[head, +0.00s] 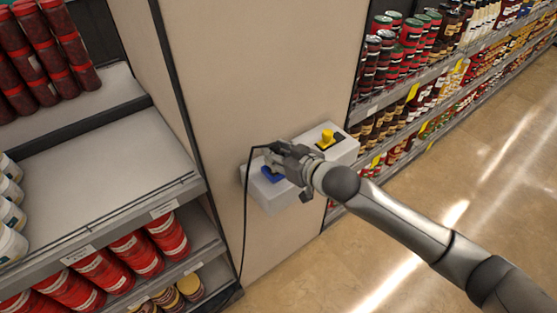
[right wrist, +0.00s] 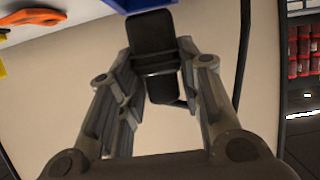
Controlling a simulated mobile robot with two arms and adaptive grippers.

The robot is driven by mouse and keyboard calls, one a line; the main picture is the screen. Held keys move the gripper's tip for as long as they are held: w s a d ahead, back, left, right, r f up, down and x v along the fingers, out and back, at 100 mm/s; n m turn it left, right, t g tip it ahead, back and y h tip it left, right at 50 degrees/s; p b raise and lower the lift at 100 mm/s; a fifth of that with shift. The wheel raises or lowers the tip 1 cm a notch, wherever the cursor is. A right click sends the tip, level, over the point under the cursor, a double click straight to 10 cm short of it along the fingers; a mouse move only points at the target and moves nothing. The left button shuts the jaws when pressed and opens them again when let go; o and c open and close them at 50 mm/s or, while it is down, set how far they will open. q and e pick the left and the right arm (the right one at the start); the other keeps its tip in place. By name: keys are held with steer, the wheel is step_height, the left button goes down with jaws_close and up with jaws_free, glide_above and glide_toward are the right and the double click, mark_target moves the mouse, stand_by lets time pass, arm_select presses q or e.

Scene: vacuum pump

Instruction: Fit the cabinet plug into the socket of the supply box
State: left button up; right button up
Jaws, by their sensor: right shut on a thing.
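The supply box (head: 341,152) is a pale box on the beige wall panel, with a blue socket (head: 268,175) at its left end. My right gripper (head: 274,153) is shut on the black cabinet plug (right wrist: 151,33), at the box's left end beside the blue socket. In the right wrist view the plug sits between the fingertips, its far end meeting the lower edge of the blue socket (right wrist: 140,4). I cannot tell whether any of it is inside. A black cable (head: 247,200) hangs from the plug toward the floor. My left gripper is not in view.
A yellow handle (head: 326,138) on a black plate stands on the box's right part. A shelf with red cans (head: 134,252) is at left. Shelves of jars (head: 395,85) are at right. The tiled floor (head: 470,165) at right is clear.

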step_height(320, 180, down, 2)
steer(key=shift+f+p, duration=0.15)
steer(key=shift+p, duration=0.4)
steer(key=shift+f, duration=0.35)
steer(key=shift+f, duration=0.15)
steer(key=o, duration=1.1)
steer(key=shift+c, duration=0.2)
